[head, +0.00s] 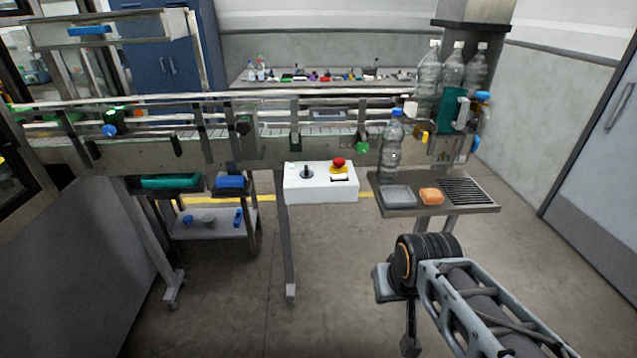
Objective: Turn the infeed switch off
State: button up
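A white control box (320,190) is mounted at the front of the conveyor, near the middle of the head view. A black switch (306,172) stands up on the left of its top. A red mushroom button (339,163) on a yellow base is on the right, with a small dark slot or label in front of it. Any lettering is too small to read, and the switch's setting cannot be told. My gripper (410,346) hangs low at the lower right, nearer than the box and well apart from it. It looks small and dark, and its fingers cannot be made out.
A small shelf (402,212) right of the box holds a grey sponge-like block (398,195), an orange sponge (431,196) and a clear bottle (391,150). The conveyor (80,155) runs across behind. Conveyor legs stand below. Floor in front of the box is clear.

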aim_at(305, 174)
jog(key=u, duration=0.5)
jog(key=k, duration=0.6)
jog(key=i, duration=0.4)
jog(key=z, duration=0.6)
jog(key=i, duration=0.75)
jog(key=u, duration=0.15)
